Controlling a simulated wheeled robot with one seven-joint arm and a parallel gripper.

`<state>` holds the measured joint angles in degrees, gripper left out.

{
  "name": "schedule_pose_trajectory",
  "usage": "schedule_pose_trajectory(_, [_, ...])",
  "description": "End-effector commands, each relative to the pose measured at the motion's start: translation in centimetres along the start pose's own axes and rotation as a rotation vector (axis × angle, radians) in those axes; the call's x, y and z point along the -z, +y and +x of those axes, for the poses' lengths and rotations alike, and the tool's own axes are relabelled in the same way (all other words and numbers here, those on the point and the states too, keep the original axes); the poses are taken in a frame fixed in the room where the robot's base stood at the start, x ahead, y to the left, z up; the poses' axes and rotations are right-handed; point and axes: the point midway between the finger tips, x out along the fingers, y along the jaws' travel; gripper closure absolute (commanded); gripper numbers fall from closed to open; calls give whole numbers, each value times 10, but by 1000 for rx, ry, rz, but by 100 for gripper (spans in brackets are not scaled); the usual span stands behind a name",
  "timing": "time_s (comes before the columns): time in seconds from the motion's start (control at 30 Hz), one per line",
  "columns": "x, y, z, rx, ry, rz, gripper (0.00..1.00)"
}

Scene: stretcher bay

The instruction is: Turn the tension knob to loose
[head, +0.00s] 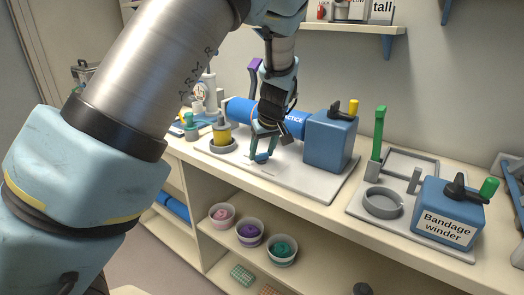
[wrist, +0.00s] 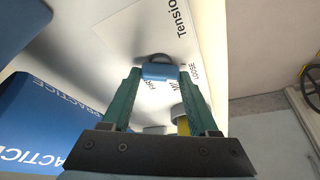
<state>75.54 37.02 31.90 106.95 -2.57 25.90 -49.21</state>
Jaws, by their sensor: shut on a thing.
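The tension knob is a small blue knob (head: 262,158) on the pale board (head: 300,185) on the counter. It also shows in the wrist view (wrist: 159,73), beside printed text reading "Tensio" and, partly hidden, what looks like "LOOSE". My gripper (head: 263,148) points down over the board and is shut on the knob, with one teal finger on each side in the wrist view (wrist: 159,82). The knob's pointer direction is hard to make out.
The "Bandage winder" (head: 449,228) is at the right. Shelves below hold several bowls (head: 249,235).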

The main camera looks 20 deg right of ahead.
Motion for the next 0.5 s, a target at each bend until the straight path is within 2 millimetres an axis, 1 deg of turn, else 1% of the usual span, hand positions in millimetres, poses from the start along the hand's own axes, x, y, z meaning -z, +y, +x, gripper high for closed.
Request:
schedule_pose_trajectory(0.23, [0,0,0,0,-1,-3,96])
schedule_pose_trajectory(0.27, [0,0,0,0,-1,-3,39])
schedule_pose_trajectory(0.5, [0,0,0,0,-1,-1,12])
